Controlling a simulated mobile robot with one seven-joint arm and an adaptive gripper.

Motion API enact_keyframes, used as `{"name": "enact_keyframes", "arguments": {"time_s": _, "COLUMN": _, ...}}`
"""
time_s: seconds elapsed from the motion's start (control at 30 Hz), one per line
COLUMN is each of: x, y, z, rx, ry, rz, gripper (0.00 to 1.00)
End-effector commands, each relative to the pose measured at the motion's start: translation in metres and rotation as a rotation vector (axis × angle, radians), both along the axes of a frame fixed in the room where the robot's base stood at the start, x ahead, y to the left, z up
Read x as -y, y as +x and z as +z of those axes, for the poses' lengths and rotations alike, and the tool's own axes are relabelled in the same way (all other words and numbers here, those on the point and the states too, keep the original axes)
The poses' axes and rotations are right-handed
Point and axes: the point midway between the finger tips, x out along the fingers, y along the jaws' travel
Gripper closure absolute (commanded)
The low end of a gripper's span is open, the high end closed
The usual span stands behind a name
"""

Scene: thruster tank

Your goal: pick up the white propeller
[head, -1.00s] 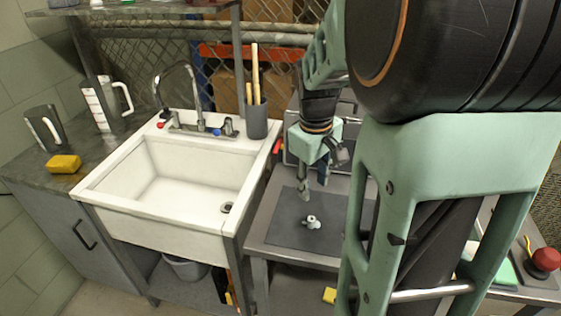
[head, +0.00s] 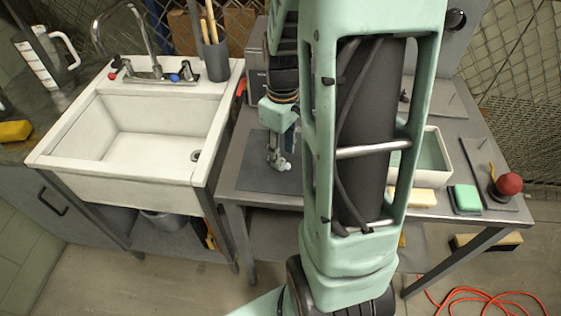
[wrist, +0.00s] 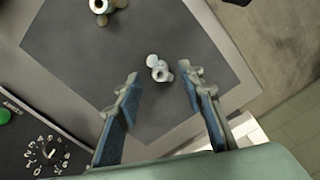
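The white propeller (wrist: 158,68) lies on the dark grey mat (wrist: 70,60), with a dark hole at its hub. In the wrist view it sits between the tips of my gripper (wrist: 159,76), whose blue-padded fingers are spread with gaps on both sides. In the head view my gripper (head: 276,161) points down at the mat, and the propeller (head: 288,166) shows partly beside the fingertips. I cannot tell the exact height of the fingertips over the mat. A second, tan and white propeller-like part (wrist: 101,6) is cut off at the top of the wrist view.
A white sink (head: 140,125) stands left of the metal table.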

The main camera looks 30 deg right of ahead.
Motion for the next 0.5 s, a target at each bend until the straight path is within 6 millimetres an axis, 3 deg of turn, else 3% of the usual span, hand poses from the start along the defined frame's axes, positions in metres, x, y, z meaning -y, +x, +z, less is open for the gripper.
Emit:
{"name": "enact_keyframes", "arguments": {"time_s": 0.2, "x": 0.000, "y": -0.002, "z": -0.031, "rx": -0.003, "ry": 0.001, "rz": -0.001, "gripper": 0.64}}
{"name": "enact_keyframes", "arguments": {"time_s": 0.5, "x": 0.000, "y": -0.001, "z": -0.034, "rx": 0.000, "ry": 0.000, "rz": -0.001, "gripper": 0.64}}
